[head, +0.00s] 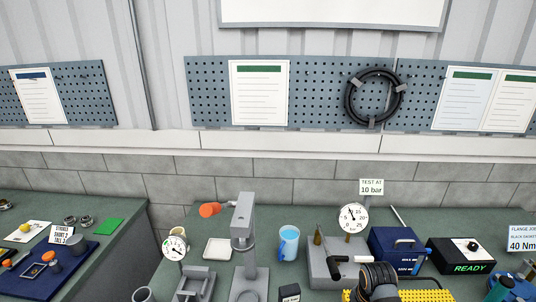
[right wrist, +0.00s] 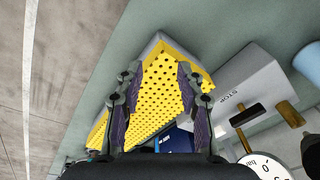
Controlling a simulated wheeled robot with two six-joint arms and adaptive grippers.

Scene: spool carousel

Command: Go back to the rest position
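My right gripper (right wrist: 160,78) is open in the right wrist view, with its two dark fingers spread apart. No object shows between the pads; a yellow perforated block (right wrist: 158,92) lies beyond them. In the head view, dark parts of my right arm's end (head: 378,280) show at the bottom, right of centre, in front of the yellow block (head: 430,295). The fingertips cannot be made out there. My left gripper is not in the head view.
Near my right gripper stand a grey test block (head: 325,265) with a dial gauge (head: 353,217), a blue box (head: 398,250) and a black READY box (head: 461,256). A grey press stand (head: 243,235) and a blue mug (head: 289,243) stand left of it. A pegboard wall (head: 210,95) is behind.

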